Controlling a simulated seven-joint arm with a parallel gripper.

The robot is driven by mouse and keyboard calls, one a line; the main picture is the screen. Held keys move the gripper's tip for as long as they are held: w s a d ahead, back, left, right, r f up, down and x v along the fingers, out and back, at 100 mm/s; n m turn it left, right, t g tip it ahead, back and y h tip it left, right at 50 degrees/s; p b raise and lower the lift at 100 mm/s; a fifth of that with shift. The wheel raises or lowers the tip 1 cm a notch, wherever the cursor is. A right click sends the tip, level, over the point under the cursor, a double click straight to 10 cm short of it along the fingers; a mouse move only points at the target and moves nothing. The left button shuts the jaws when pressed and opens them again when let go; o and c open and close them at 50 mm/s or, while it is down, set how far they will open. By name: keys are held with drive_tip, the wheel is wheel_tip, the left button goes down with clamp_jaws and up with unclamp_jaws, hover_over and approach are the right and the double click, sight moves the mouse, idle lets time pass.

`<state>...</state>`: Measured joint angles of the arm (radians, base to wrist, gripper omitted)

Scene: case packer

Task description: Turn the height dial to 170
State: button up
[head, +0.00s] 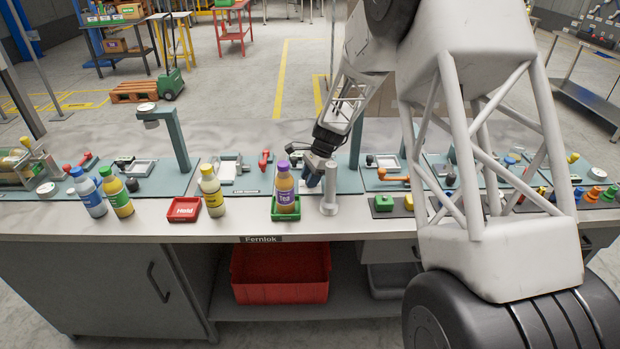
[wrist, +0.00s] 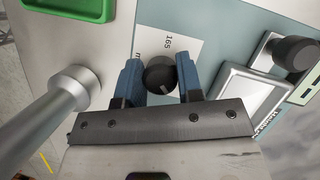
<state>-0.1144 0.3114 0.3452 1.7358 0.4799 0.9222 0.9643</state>
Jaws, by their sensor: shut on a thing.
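The height dial (wrist: 159,75) is a round black knob with a pale pointer mark, in the wrist view. A white label beside it shows "165"; the rest of its scale is mostly hidden. My gripper (wrist: 160,78) has its blue fingers on either side of the knob, shut on it. In the head view my gripper (head: 313,178) points down at the bench behind the grey post, and the dial is hidden there.
A grey metal post (head: 329,190) stands close beside my gripper. A purple-capped tea bottle (head: 285,184) stands in a green tray (head: 286,215) to its left. In the wrist view a white framed plate (wrist: 250,92) and another black knob (wrist: 295,53) lie to the right.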

drive_tip(key=o, duration=0.9)
drive_tip(key=shift+v, duration=3.95)
